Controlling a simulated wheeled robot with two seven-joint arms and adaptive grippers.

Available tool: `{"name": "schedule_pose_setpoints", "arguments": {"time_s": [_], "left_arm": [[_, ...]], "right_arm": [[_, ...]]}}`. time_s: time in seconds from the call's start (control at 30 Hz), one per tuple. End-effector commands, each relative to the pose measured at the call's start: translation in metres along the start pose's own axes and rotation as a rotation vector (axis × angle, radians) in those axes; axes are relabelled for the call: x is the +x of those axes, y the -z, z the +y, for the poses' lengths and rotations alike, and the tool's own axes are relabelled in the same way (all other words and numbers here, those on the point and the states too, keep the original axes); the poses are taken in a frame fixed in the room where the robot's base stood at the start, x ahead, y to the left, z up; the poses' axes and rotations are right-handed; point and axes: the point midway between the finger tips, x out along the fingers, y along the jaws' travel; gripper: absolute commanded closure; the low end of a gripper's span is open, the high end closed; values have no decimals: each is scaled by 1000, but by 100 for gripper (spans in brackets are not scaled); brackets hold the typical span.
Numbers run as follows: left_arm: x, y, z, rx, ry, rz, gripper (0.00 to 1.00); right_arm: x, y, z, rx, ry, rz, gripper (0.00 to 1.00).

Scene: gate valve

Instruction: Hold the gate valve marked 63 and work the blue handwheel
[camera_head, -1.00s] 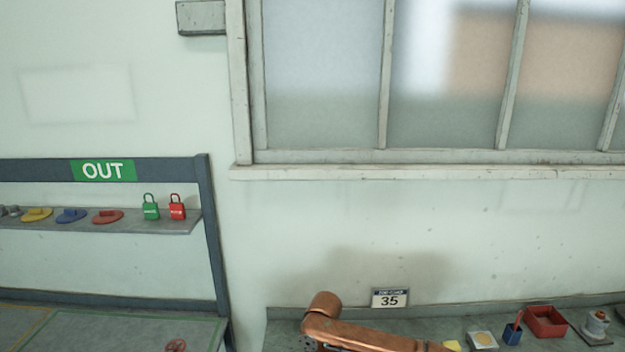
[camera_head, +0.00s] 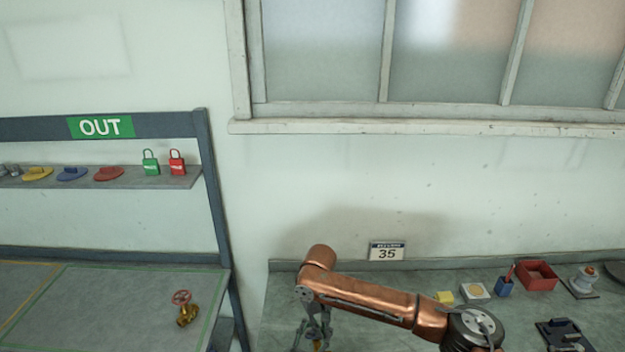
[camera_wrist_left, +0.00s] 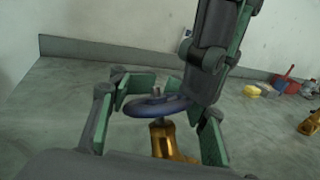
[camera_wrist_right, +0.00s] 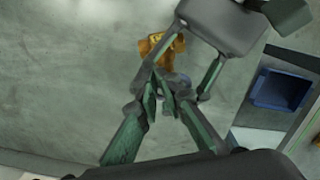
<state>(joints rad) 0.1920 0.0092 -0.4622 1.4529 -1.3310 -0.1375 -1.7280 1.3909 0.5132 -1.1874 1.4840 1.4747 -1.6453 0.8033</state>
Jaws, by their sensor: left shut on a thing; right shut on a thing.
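The gate valve (camera_wrist_left: 163,141) has a brass body and a blue handwheel (camera_wrist_left: 152,107) on top; it stands upright on the grey bench in the left wrist view. My left gripper (camera_wrist_left: 158,120) is shut on the valve, its fingers on both sides below the wheel. My right gripper (camera_wrist_right: 157,92) reaches down from above, its fingertips close together on the handwheel, which they mostly hide. The brass body (camera_wrist_right: 160,47) also shows in the right wrist view. In the head view only my right gripper (camera_head: 314,337) shows, at the bottom edge. No 63 is readable.
A second brass valve with a red handwheel (camera_head: 181,297) lies on the left table under the OUT sign (camera_head: 100,127). A red tray (camera_head: 537,275) and small items stand at the bench's right. A blue bin (camera_wrist_right: 281,90) shows in the right wrist view. A 35 card (camera_head: 387,251) stands behind.

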Motion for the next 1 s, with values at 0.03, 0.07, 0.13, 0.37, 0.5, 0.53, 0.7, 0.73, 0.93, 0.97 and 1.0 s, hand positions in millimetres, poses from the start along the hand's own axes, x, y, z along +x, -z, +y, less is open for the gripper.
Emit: {"name": "schedule_pose_setpoints", "arguments": {"time_s": [0.03,0.07,0.13,0.37,0.5,0.53,0.7,0.73,0.93,0.97,1.0], "left_arm": [[2,-7,-6,-1,12,-12,100],[2,-7,-6,-1,12,-12,100],[2,-7,-6,0,12,-12,100],[2,-8,-7,1,13,-13,100],[2,-8,-8,1,15,-13,100],[2,-8,-8,1,15,-13,100],[2,-8,-9,2,16,-14,100],[2,-8,-9,2,16,-14,100],[2,-8,-9,2,16,-14,100],[2,-8,-9,2,16,-14,100],[2,-8,-9,2,16,-14,100]], "right_arm": [[8,-4,-11,-13,16,-13,100],[8,-4,-12,-13,17,-13,100],[8,-4,-14,-13,17,-13,100],[9,-3,-21,-14,17,-13,100],[9,-2,-24,-13,17,-13,100],[10,-2,-24,-13,16,-13,100],[10,-2,-25,-14,15,-13,100],[10,-2,-25,-14,14,-13,100],[10,-1,-25,-14,14,-13,100],[10,-2,-25,-14,14,-13,100],[10,-2,-25,-14,13,-14,100]]}}
